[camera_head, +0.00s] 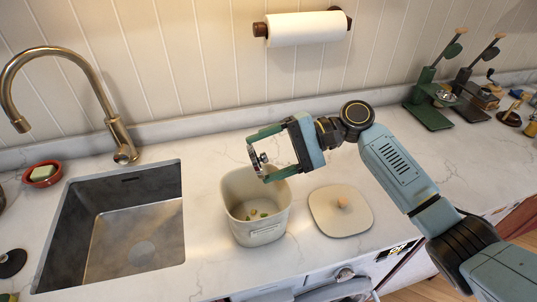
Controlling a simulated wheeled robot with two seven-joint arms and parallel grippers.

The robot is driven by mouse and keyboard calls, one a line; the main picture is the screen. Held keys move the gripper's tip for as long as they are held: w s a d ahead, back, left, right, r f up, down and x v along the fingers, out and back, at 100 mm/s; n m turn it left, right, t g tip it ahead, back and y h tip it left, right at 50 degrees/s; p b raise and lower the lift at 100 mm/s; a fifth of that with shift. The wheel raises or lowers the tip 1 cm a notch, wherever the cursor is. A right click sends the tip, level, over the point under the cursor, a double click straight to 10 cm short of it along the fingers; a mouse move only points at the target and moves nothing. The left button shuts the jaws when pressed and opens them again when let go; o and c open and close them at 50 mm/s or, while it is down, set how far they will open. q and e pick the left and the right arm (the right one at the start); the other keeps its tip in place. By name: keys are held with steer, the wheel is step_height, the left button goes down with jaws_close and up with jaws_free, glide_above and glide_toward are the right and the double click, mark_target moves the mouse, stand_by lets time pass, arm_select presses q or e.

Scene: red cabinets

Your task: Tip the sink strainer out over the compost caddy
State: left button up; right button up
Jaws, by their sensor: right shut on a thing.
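The sink strainer (254,158) is a small metal disc with a knob, tilted on its edge. My right gripper (264,158) is shut on it and holds it over the back part of the caddy opening. The compost caddy (258,236) is a cream bin standing open on the counter, with several small green and yellow scraps on its floor. Whether anything still sits in the strainer is too small to tell. My left gripper is not in view.
The steel sink (135,235) is at the left, with a brass tap (115,130) behind it and a red soap dish (42,174) beside it. A paper towel roll (305,28) hangs on the wall.

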steer(key=s+a+r+n+h+p, duration=0.2)
steer(key=s+a+r+h+p, duration=0.15)
steer(key=a+r+h, duration=0.3)
steer(key=r+t+h+p, duration=0.1)
steer(key=h, duration=0.1)
steer(key=w+d+r+m+t+h+p, duration=0.1)
steer(key=r+h, duration=0.1)
steer(key=h, duration=0.1)
steer(key=w+d+r+h+p, duration=0.1)
steer(key=h, duration=0.1)
steer(key=shift+w+d+r+m+t+h+p, duration=0.15)
steer(key=shift+d+r+m+t+h+p, duration=0.1)
steer(key=shift+m+t+h+p, duration=0.15)
steer(key=shift+w+d+r+h, duration=0.25)
steer(key=shift+d, duration=0.2)
